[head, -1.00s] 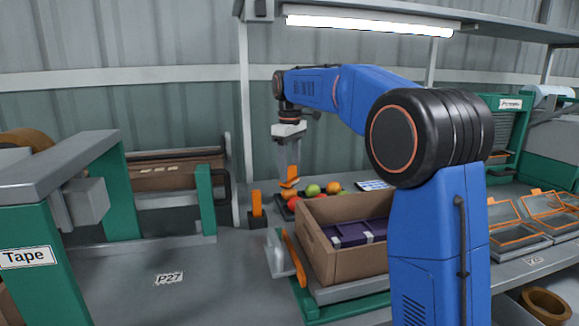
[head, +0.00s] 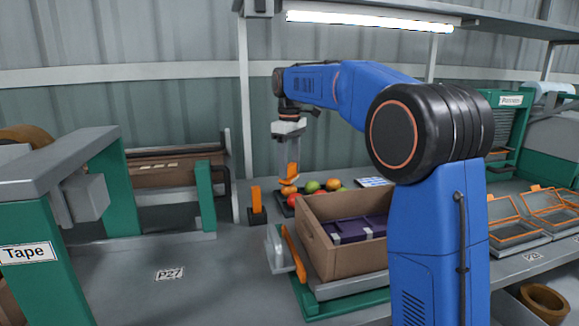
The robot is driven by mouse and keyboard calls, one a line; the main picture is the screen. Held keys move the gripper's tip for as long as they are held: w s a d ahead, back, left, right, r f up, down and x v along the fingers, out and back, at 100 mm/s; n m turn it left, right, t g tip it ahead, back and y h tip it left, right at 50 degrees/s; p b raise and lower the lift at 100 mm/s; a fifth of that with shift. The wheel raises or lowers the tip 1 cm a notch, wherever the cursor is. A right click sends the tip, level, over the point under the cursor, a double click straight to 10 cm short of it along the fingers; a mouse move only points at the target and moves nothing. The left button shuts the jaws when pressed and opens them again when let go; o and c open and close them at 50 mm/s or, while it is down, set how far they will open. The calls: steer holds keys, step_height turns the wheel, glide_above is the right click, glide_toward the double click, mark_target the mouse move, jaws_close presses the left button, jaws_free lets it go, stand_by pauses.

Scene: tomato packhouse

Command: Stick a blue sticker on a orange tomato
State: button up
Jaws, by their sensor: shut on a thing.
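My gripper (head: 288,160) hangs pointing down at the back of the bench. It is shut, and an upright orange piece (head: 293,171) shows at its lower end; I cannot tell exactly what this is. Just below is an orange tomato (head: 289,189); I cannot tell if the two touch. More tomatoes sit with it on a dark tray: a red one (head: 292,201), a green one (head: 312,187) and an orange one (head: 333,184). A pale sheet with blue marks (head: 375,182) lies to the right of them. No blue sticker can be made out at my gripper or on a tomato.
An open cardboard box (head: 320,245) with purple packs stands in front of the tomatoes. An orange block on a black base (head: 256,203) stands to their left. The green tape machine (head: 75,240) is at left, orange-framed trays (head: 520,225) at right.

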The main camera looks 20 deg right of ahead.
steer(key=shift+f, duration=0.45)
stand_by(1.3)
steer(key=shift+r, duration=3.55)
